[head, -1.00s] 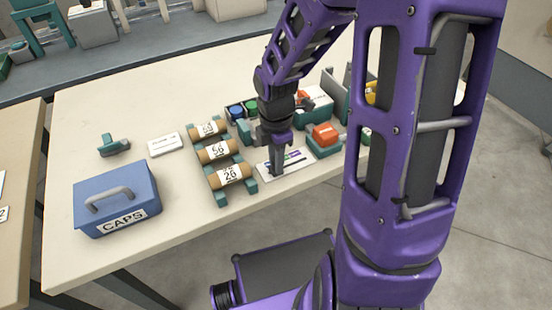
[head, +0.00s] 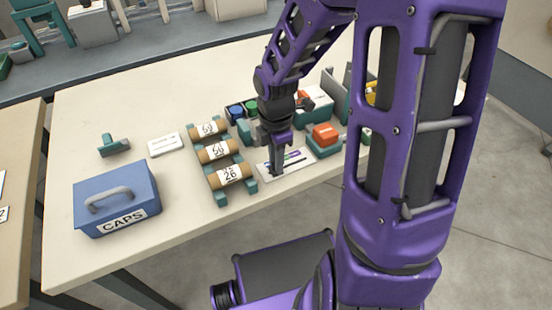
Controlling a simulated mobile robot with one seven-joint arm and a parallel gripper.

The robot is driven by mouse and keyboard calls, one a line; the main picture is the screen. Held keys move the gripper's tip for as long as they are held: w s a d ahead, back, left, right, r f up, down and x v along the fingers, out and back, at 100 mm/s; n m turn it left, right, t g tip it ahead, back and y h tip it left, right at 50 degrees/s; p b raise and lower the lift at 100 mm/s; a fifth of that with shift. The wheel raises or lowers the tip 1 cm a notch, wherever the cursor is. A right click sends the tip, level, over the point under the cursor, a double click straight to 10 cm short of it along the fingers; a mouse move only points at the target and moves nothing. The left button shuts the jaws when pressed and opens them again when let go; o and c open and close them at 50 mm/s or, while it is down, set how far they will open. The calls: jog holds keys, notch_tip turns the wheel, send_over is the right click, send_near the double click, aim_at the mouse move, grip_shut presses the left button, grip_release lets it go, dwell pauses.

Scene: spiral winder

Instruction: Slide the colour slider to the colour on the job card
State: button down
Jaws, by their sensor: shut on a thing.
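The colour slider's white plate (head: 298,158) lies near the front edge of the table, with a dark slot and small coloured marks. My gripper (head: 275,172) points down over the left part of this plate. Its fingers are shut on the slider's knob, which they mostly hide. I cannot tell which colour the knob is at. A small white card (head: 165,144) with print too small to read lies left of the tube rack; I cannot tell whether it is the job card.
A teal rack (head: 221,198) with several numbered brown tubes stands just left of the plate. An orange-topped teal block (head: 324,138) sits to its right. Blue and green round buttons (head: 236,110) are behind. A blue CAPS box (head: 117,199) and a teal handled tool (head: 113,145) are at left.

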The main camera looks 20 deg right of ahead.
jog(key=shift+d+r, duration=0.1)
jog(key=shift+d, duration=0.1)
jog(key=d+p, duration=0.2)
jog(key=d, duration=0.1)
jog(key=w+d+p, duration=0.1)
jog(key=d+p, duration=0.1)
jog(key=d, duration=0.2)
jog(key=shift+w, duration=0.2)
jog(key=shift+d, duration=0.1)
jog(key=c, duration=0.7)
grip_release()
jog(key=shift+d, duration=0.1)
notch_tip(320, 180, up, 17)
jog(key=shift+r+p, duration=0.15)
jog(key=shift+p, duration=0.95)
